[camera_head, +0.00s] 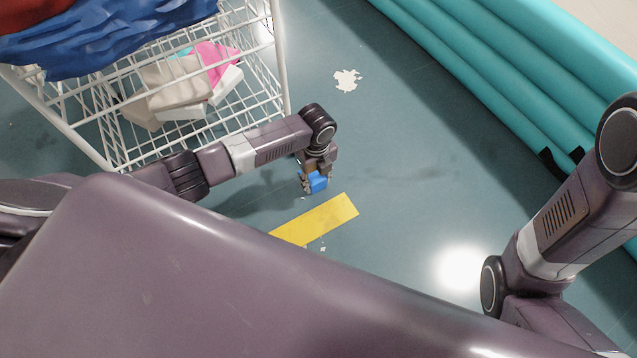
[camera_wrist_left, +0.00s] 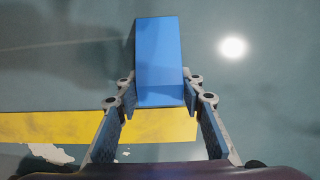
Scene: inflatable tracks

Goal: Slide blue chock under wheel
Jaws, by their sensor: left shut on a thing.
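My left gripper (camera_head: 313,185) is shut on the blue chock (camera_head: 319,182), low over the floor beside the white wire cart. In the left wrist view the blue chock (camera_wrist_left: 159,60) sits between the two fingers of the left gripper (camera_wrist_left: 159,95) and reaches out beyond them. I cannot tell whether the chock touches the floor. The wheel is not clearly visible in either view. My right arm shows at the right edge of the head view, but its gripper is out of sight.
The white wire cart (camera_head: 283,60) at upper left holds boxes and blue and red cloth. A yellow floor strip (camera_head: 320,219) lies just in front of the gripper. A teal inflatable wall (camera_head: 490,70) runs along upper right. The floor between is mostly clear, with a white patch (camera_head: 347,80).

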